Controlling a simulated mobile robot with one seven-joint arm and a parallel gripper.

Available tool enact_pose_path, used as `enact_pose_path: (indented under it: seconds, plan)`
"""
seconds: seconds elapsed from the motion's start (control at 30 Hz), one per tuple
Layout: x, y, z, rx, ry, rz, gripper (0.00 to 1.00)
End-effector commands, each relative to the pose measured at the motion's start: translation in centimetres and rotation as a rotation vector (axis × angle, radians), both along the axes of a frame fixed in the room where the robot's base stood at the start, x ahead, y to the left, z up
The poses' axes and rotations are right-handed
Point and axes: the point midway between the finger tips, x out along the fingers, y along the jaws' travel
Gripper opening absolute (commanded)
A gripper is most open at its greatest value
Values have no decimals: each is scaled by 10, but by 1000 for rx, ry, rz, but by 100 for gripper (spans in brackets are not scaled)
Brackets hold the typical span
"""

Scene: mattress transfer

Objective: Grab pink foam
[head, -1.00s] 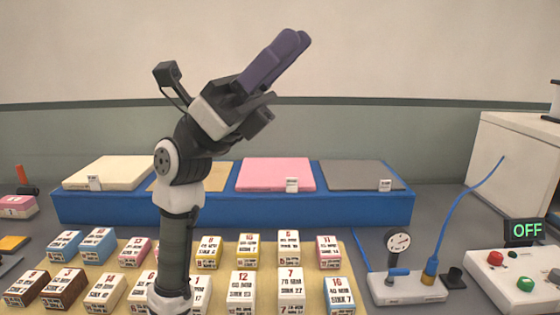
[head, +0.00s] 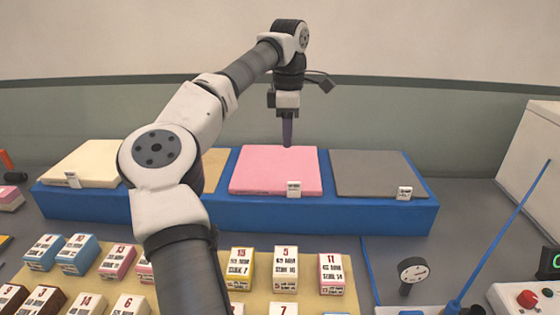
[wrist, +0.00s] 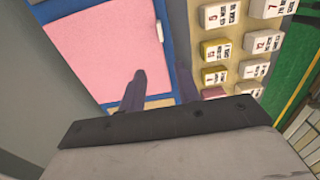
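The pink foam (head: 262,176) is a flat square slab lying on the blue platform (head: 250,213), between the tan and grey slabs. It also shows in the wrist view (wrist: 103,45). My gripper (head: 287,143) points down above the foam's far part, and its fingers look overlapped in the head view. In the wrist view my gripper's two dark fingers (wrist: 160,82) are apart with nothing between them. One fingertip appears over the foam's edge and the other over the blue border. I cannot tell whether a fingertip touches the foam.
A grey slab (head: 378,174) lies to the right and a cream slab (head: 84,165) at far left. A small white label (head: 294,189) stands at the foam's front edge. Several small labelled blocks stand on a tan board (head: 205,290) in front.

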Motion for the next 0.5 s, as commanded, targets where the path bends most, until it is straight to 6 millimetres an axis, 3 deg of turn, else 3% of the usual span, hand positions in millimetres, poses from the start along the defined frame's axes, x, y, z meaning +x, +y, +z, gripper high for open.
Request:
enact_pose_path:
  seconds: [0.3, 0.5]
  plan:
    - [-1, 0, -59, -1, 4, -1, 33]
    - [-1, -1, -80, -2, 3, -1, 33]
